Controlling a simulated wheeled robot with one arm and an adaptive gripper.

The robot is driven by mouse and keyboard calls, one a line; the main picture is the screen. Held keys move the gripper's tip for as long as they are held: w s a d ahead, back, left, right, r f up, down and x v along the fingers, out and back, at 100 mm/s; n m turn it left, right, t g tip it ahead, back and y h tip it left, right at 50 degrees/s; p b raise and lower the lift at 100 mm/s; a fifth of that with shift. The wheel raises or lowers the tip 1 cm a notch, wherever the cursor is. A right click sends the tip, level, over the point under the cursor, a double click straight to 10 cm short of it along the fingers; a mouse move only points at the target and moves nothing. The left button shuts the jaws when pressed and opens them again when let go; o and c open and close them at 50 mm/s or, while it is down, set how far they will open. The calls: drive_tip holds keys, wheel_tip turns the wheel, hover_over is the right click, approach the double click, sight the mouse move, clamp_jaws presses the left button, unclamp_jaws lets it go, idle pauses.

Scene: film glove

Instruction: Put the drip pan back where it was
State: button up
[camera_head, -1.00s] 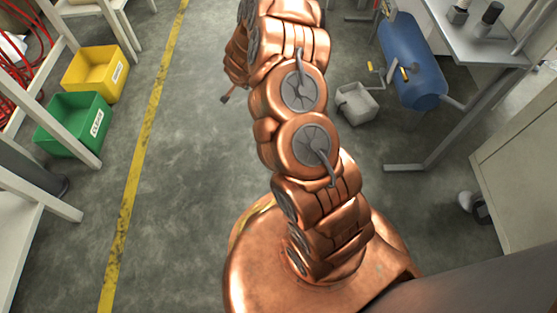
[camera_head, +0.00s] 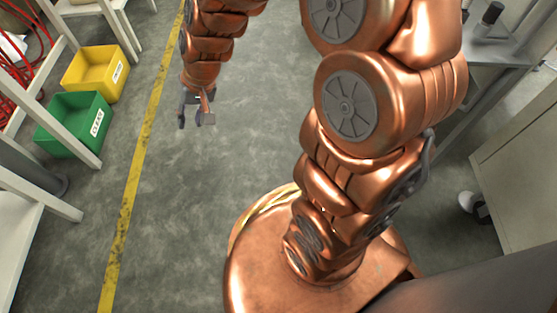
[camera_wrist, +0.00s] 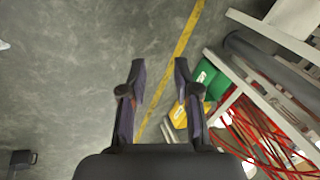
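My gripper (camera_head: 197,116) hangs over the open floor at the upper left middle of the head view, near the yellow line. In the wrist view its two fingers (camera_wrist: 160,75) stand apart with bare floor visible between the tips, so it is open and empty. The drip pan cannot be made out now. A small light grey pan-like container on the floor by the blue tank shows only in the earlier head frame; my arm covers that spot now. A sliver of something white (camera_wrist: 4,45) at the wrist view's left edge is too cut off to identify.
A green bin (camera_head: 72,124) and a yellow bin (camera_head: 95,73) stand at the left by white shelving. A yellow floor line (camera_head: 140,150) runs beside them. A metal bench (camera_head: 490,50) is at the right. A dark object (camera_wrist: 21,159) shows lower left in the wrist view. The middle floor is clear.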

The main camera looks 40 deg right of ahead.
drive_tip(key=s+d+r+g+h, duration=0.1)
drive_tip(key=s+d, duration=0.2)
drive_tip(key=s, duration=0.5)
drive_tip(key=s+d+r+n+g+h, duration=0.1)
drive_tip(key=s+d+r+g, duration=0.1)
drive_tip(key=s, duration=0.6)
drive_tip(key=s+d+r+n+g+h, duration=0.1)
drive_tip(key=s+d+h, duration=0.1)
drive_tip(key=s, duration=0.6)
drive_tip(key=shift+d+r+g, duration=0.15)
drive_tip(key=shift+d+g, duration=0.15)
drive_tip(key=shift+d, duration=0.5)
